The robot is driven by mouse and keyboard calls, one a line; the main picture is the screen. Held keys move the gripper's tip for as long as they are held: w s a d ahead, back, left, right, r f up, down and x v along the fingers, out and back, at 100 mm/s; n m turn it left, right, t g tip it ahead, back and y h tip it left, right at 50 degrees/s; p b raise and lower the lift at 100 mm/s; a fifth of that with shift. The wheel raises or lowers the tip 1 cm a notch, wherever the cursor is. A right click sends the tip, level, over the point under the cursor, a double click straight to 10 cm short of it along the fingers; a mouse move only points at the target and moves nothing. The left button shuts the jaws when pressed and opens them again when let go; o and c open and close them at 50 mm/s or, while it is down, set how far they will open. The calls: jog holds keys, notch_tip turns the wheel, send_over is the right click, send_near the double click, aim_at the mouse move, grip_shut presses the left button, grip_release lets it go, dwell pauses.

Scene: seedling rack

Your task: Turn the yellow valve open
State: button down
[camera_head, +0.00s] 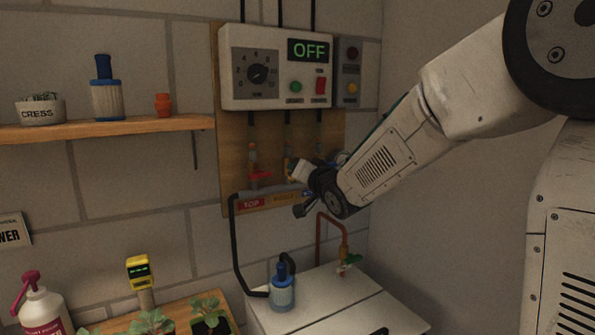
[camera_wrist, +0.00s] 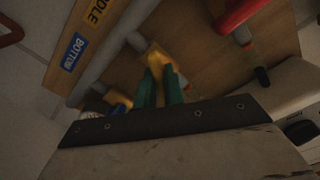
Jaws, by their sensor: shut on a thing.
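The yellow valve (camera_wrist: 157,56) is on the middle pipe of the wooden panel. In the wrist view the green fingertips of my gripper (camera_wrist: 161,80) are shut on its yellow handle, one on each side. In the head view a small part of the yellow valve (camera_head: 288,164) shows at the left of my gripper, and my wrist hides most of it. The handle's exact angle cannot be told. The display (camera_head: 309,50) on the control box reads OFF.
The red valve (camera_head: 260,176) is on the pipe to the left; it also shows in the wrist view (camera_wrist: 240,14). A blue part (camera_wrist: 120,98) lies close beside my fingers. The control box (camera_head: 250,98) hangs above. A shelf (camera_head: 100,128) with pots is at left.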

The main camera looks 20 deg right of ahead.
jog(key=n, duration=0.6)
jog(key=shift+n, duration=0.3)
dwell(0.4)
jog(key=c, duration=1.5)
grip_release()
jog(key=shift+s, duration=0.1)
jog(key=s+d, duration=0.1)
jog(key=s, duration=0.6)
jog(key=shift+s+d, duration=0.25)
jog(key=shift+d, duration=0.05)
